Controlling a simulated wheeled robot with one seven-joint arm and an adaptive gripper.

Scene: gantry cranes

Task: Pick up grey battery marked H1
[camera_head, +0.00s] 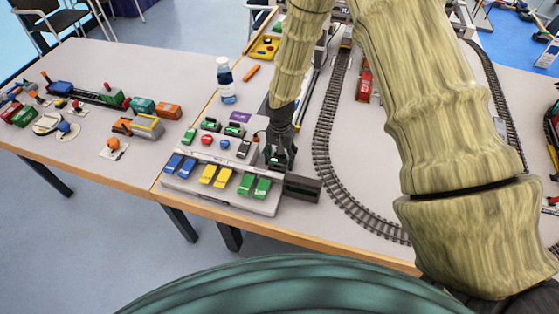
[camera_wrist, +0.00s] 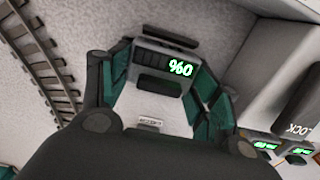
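My gripper (camera_head: 279,160) points down at the right end of a light grey charging tray (camera_head: 232,205) in the head view. In the wrist view its dark fingers with teal pads (camera_wrist: 160,90) stand apart, on either side of a pale unit with a dark slot and a green display (camera_wrist: 180,68). The fingers show no clear grip on anything. A grey block (camera_head: 243,148) lies on the tray just left of my gripper in the head view. No H1 mark is readable in either view, so I cannot tell which piece carries it.
Blue, yellow and green blocks (camera_head: 247,183) line the tray's front. A dark box (camera_head: 302,187) stands right of the tray. Curved track (camera_head: 322,150) runs farther right. A bottle (camera_head: 226,80) stands behind. In the wrist view, a block lettered LOCK (camera_wrist: 300,120) is at right.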

